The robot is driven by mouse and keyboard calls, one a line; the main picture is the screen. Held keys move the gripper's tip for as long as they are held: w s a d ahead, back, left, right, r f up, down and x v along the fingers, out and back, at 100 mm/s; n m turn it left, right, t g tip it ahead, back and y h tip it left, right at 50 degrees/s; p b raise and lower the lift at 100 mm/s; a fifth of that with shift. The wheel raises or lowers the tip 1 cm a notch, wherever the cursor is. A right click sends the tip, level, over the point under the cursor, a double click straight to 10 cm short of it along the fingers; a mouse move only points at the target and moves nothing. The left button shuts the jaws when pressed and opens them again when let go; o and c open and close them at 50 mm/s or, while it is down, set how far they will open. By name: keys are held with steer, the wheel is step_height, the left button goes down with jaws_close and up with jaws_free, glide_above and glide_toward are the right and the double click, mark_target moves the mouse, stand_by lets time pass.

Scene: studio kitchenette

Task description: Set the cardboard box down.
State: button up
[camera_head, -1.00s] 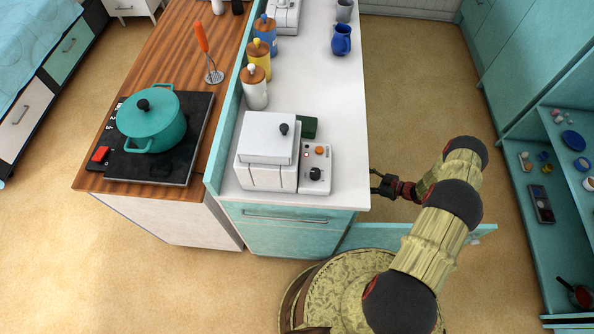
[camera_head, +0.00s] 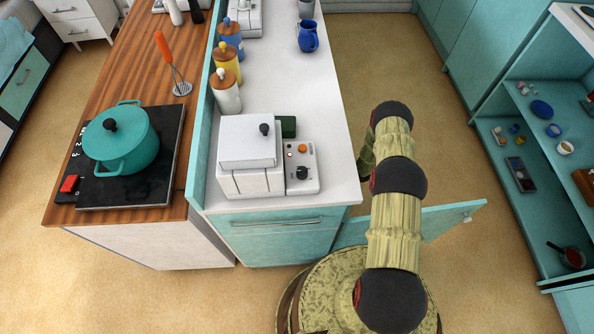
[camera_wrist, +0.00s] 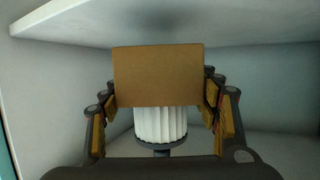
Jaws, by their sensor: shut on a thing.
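The cardboard box (camera_wrist: 158,76) is a plain brown block in the middle of the wrist view. My gripper (camera_wrist: 158,100) is shut on it, with padded fingers on its left and right sides. The box is inside a pale compartment, close beneath a white board. Whether its underside touches anything cannot be told. In the head view the box and my gripper are hidden.
A white ribbed object (camera_wrist: 160,125) with a dark round base shows below the box. White walls flank the gripper. In the head view a teal door (camera_head: 435,222) stands open beside the counter (camera_head: 335,150). An open shelf unit (camera_head: 510,205) is at the right.

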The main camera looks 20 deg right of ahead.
steer(key=shift+w+a, duration=0.65)
steer(key=shift+a, duration=0.25)
steer(key=shift+w+a+f+b, duration=0.1)
steer(key=shift+a+f+b, duration=0.1)
steer(key=shift+b, duration=0.2)
steer(key=shift+f+b, duration=0.85)
steer(key=shift+f, duration=0.65)
steer(key=shift+f, duration=0.1)
steer(key=o, duration=1.1)
steer(key=shift+o, duration=0.2)
